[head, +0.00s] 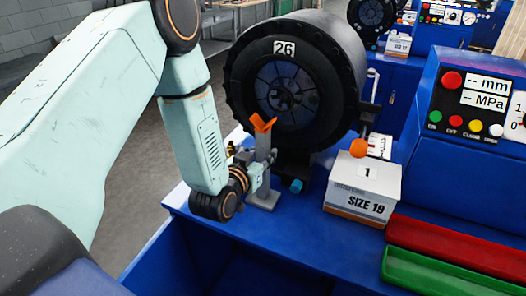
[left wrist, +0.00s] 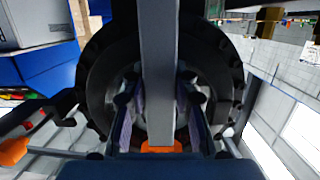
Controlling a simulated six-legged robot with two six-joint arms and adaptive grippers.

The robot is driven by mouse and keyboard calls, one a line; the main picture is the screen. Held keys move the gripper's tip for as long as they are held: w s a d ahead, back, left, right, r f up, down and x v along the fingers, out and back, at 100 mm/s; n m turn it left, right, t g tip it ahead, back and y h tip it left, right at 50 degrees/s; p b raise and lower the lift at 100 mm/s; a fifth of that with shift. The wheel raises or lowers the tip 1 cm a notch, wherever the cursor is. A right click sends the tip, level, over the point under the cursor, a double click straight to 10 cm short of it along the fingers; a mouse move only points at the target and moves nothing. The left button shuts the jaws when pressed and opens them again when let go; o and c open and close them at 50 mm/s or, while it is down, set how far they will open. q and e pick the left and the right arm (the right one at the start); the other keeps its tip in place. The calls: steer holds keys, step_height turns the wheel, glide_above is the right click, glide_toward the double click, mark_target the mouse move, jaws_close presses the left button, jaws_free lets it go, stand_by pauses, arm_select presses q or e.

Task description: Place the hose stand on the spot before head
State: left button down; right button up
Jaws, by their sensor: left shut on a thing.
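The hose stand is a grey post with an orange V-shaped top (head: 263,124) and a flat grey base. It is upright in front of the black round crimper head (head: 285,85) marked 26. My left gripper (head: 262,174) is shut on the post, with a finger on each side. In the left wrist view the grey post of the hose stand (left wrist: 158,65) runs between the fingers, with its orange top at the bottom edge. The base is at the blue bench's front part; I cannot tell whether it touches. My right gripper is not in view.
A white box labelled SIZE 19 (head: 362,188) stands right of the stand, with an orange ball-like knob (head: 358,147) above it. Red (head: 455,247) and green (head: 440,275) trays lie further right, below a control panel (head: 480,105). Another crimper stands behind.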

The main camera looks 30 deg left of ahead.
arm_select(q)
steer(key=c, duration=1.5)
jaws_free()
steer(key=shift+d, duration=0.15)
steer(key=o, duration=0.4)
steer(key=shift+s+d+r, duration=0.1)
steer(key=shift+s+r, duration=0.05)
steer(key=shift+s, duration=0.15)
steer(key=shift+o, duration=0.2)
steer(key=shift+w, duration=0.2)
steer(key=s+r, duration=0.2)
steer(key=s, duration=1)
steer(key=s+d+f+g+h, duration=0.1)
steer(key=s+d+f+g, duration=0.3)
steer(key=f, duration=0.4)
steer(key=s+d+f+g+h, duration=0.1)
steer(key=s+f+g, duration=0.45)
steer(key=f, duration=0.35)
steer(key=s+f+g, duration=0.3)
steer(key=s, duration=0.5)
steer(key=s+f+g+y, duration=0.1)
steer(key=s+f+g, duration=0.2)
steer(key=s, duration=0.5)
steer(key=shift+d+f, duration=0.4)
